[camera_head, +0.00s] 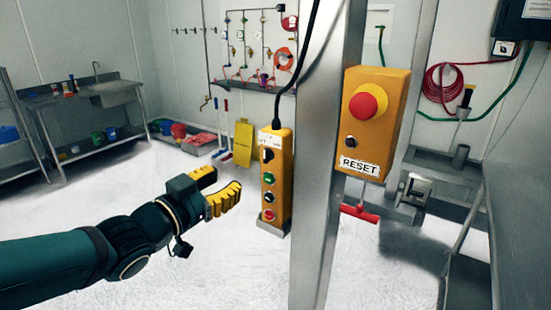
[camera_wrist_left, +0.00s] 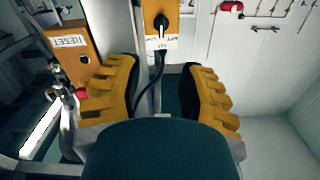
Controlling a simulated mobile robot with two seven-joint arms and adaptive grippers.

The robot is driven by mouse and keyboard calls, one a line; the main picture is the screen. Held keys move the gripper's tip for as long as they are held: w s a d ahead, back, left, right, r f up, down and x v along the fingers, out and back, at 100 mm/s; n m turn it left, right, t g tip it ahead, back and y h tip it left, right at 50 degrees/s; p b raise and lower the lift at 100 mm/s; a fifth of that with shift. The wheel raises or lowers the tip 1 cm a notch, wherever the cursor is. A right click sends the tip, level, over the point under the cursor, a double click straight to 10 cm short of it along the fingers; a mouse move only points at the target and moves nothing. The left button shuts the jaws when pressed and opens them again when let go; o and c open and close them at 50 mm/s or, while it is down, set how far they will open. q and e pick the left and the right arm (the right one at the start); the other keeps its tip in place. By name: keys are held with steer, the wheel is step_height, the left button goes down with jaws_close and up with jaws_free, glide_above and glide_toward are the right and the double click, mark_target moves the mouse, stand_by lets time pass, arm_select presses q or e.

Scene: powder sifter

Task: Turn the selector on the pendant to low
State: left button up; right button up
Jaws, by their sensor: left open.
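The pendant (camera_head: 269,200) is a narrow upright yellow box on the left side of a steel post. Its selector (camera_head: 267,154) is a black knob near the top, above green, black and red buttons. The small label text is too blurred to read the setting. My left gripper (camera_head: 228,181) is open and empty, just left of the pendant and apart from it. In the left wrist view the pendant (camera_wrist_left: 148,8) and its selector (camera_wrist_left: 161,24) lie beyond the gap between my open yellow fingers (camera_wrist_left: 160,66). My right gripper is not in view.
The steel post (camera_head: 320,200) stands right beside the pendant. A yellow RESET box (camera_head: 390,130) with a red button (camera_head: 367,104) is on its right. A black cable (camera_head: 297,65) rises from the pendant. A sink bench (camera_head: 85,120) stands far left. The floor left of the pendant is mostly clear.

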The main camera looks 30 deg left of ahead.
mark_target(265, 156)
arm_select(q)
steer(key=w+p, duration=0.2)
steer(key=w, duration=0.2)
steer(key=w+p, duration=0.2)
steer(key=w, duration=0.3)
steer(key=w+d+p, duration=0.1)
steer(key=w+p, duration=0.1)
steer(key=w, duration=0.2)
steer(key=shift+w, duration=0.3)
steer(key=shift+c, duration=0.4)
jaws_close()
